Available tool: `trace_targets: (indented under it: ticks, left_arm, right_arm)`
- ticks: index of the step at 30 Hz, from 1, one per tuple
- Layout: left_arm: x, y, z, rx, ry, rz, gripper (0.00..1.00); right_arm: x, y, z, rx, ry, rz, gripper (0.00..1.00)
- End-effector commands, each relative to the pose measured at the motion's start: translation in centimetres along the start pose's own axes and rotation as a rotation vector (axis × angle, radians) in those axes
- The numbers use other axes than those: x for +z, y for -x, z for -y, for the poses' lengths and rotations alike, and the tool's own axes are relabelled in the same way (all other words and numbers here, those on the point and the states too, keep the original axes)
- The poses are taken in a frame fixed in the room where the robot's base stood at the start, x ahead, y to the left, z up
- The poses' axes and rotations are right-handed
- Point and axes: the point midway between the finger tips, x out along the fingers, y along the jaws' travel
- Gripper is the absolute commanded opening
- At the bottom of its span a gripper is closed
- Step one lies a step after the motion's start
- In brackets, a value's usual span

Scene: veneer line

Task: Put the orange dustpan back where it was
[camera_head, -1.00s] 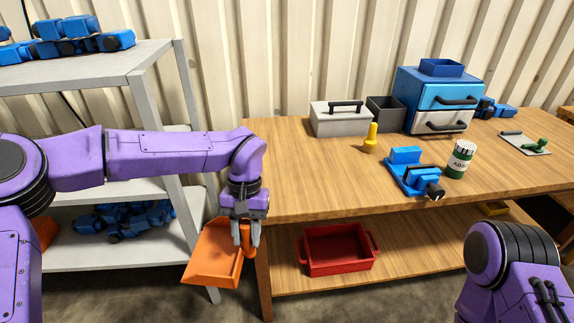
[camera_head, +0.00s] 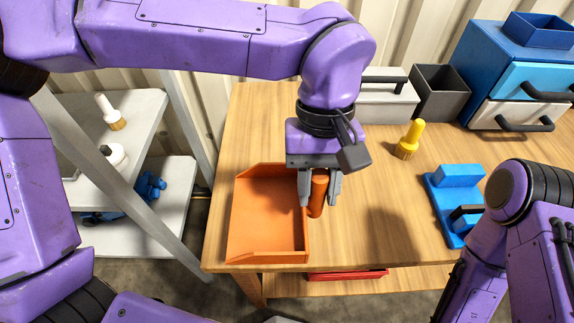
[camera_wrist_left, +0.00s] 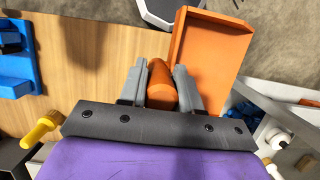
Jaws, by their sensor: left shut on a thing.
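The orange dustpan (camera_head: 268,215) is at the left end of the wooden table (camera_head: 390,225) in the head view. My left gripper (camera_head: 320,190) points down and is shut on the dustpan's handle, to the right of the pan. The dustpan also shows in the left wrist view (camera_wrist_left: 210,50), with its handle between the fingers of my left gripper (camera_wrist_left: 161,85). I cannot tell whether the pan touches the tabletop or hangs just above it. My right arm shows at the lower right of the head view, but its gripper is out of sight.
A yellow-handled tool (camera_head: 410,140), a grey toolbox (camera_head: 385,100), a dark open bin (camera_head: 440,93) and a blue drawer unit (camera_head: 510,70) stand behind. A blue device (camera_head: 455,200) lies to the right. A grey shelf (camera_head: 140,120) stands left. A red tray (camera_head: 345,275) is below the tabletop.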

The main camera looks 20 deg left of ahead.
Motion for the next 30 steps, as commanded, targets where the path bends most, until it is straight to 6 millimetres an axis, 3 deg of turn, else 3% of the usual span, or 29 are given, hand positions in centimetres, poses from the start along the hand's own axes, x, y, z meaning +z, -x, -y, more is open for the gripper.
trace_targets:
  ticks: [2,10,15,22,27,30]
  left_arm:
    - [-0.9,0.1,-0.1,-0.001,0.004,0.002,0.00]
    - [-9.9,-0.9,-1.0,-0.005,0.006,0.008,0.00]
    - [-14.0,-3.8,-1.2,-0.005,0.004,0.009,0.00]
    - [-16.8,-5.8,-1.4,-0.005,0.001,0.007,0.00]
    - [-17.5,-8.5,-1.4,-0.003,0.001,0.009,0.00]
    - [-17.6,-8.8,-1.4,-0.001,0.000,0.007,0.00]
  right_arm:
    - [-0.1,0.5,-0.1,0.001,0.001,0.001,0.57]
    - [-1.2,3.0,-0.3,0.001,0.001,0.002,0.57]
    - [-1.5,3.8,-0.4,0.000,0.000,0.001,0.57]
    - [-1.8,4.5,-0.4,0.001,0.000,0.001,0.57]
    - [-1.9,4.8,-0.5,0.001,0.000,0.001,0.57]
    - [-1.9,4.7,-0.5,0.001,0.000,0.001,0.57]
